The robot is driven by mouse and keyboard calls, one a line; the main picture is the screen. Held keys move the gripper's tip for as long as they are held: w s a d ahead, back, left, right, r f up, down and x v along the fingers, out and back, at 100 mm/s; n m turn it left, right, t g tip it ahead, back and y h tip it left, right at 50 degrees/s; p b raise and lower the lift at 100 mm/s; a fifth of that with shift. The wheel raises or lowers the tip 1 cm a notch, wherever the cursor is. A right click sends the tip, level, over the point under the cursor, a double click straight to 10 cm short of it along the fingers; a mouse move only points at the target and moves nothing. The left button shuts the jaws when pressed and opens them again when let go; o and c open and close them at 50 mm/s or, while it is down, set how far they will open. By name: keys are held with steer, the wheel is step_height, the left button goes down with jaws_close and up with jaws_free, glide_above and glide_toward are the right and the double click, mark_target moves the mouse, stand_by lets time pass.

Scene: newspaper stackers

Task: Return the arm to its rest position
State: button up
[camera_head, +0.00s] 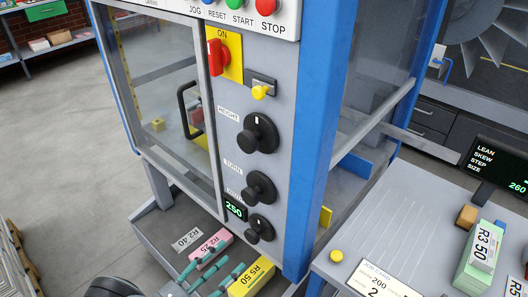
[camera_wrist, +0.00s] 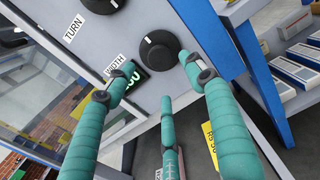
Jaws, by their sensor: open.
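My gripper (camera_head: 222,264) is at the bottom of the head view, just below the machine's control panel. Its teal fingers are spread and empty in the wrist view (camera_wrist: 161,74). The WIDTH knob (camera_head: 260,229), black and round, is just above and beyond the fingertips; it also shows in the wrist view (camera_wrist: 159,50). I see no finger clearly touching it. The small green display (camera_head: 234,207) beside it reads 250; one finger partly covers it in the wrist view. The TURN knob (camera_head: 259,188) and HEIGHT knob (camera_head: 258,133) sit above.
A blue post (camera_head: 317,130) borders the panel on the right. A grey table (camera_head: 420,230) there holds a job card (camera_head: 384,281), a green block (camera_head: 481,255) and a dark display (camera_head: 497,168). A yellow R5 50 block (camera_head: 251,277) lies close to my fingers.

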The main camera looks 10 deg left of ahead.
mark_target(250, 239)
steer(key=x, duration=1)
steer(key=shift+w+d, duration=0.15)
steer(key=shift+d, duration=0.05)
steer(key=shift+a+m, duration=0.1)
steer(key=shift+m, duration=0.3)
steer(key=shift+v, duration=1.2)
steer(key=shift+s+a+b, duration=0.2)
steer(key=shift+s+b, duration=0.1)
